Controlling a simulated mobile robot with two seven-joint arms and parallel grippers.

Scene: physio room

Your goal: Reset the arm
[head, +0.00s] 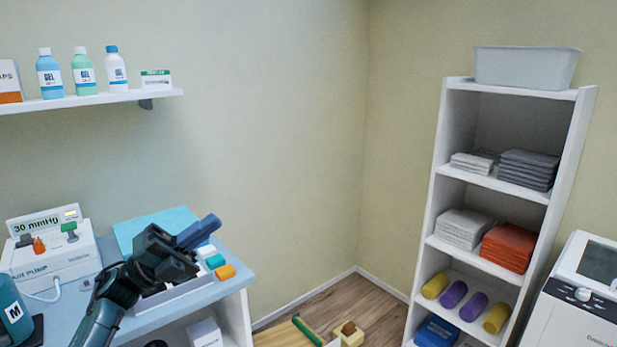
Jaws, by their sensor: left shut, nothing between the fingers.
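My left arm comes in from the bottom left. My left gripper (203,230) is dark with blue fingers, which are shut with nothing between them. It hangs over a white tray (178,291) on the blue-grey counter and hides part of that tray. The fingers point up and to the right. My right gripper does not show.
An air pump (58,262) reading 30 mmHg stands left on the counter (75,309). White, teal and orange blocks (216,261) lie right of the gripper. A wall shelf (90,101) holds bottles. A shelf unit (445,170) with towels and rolls stands right.

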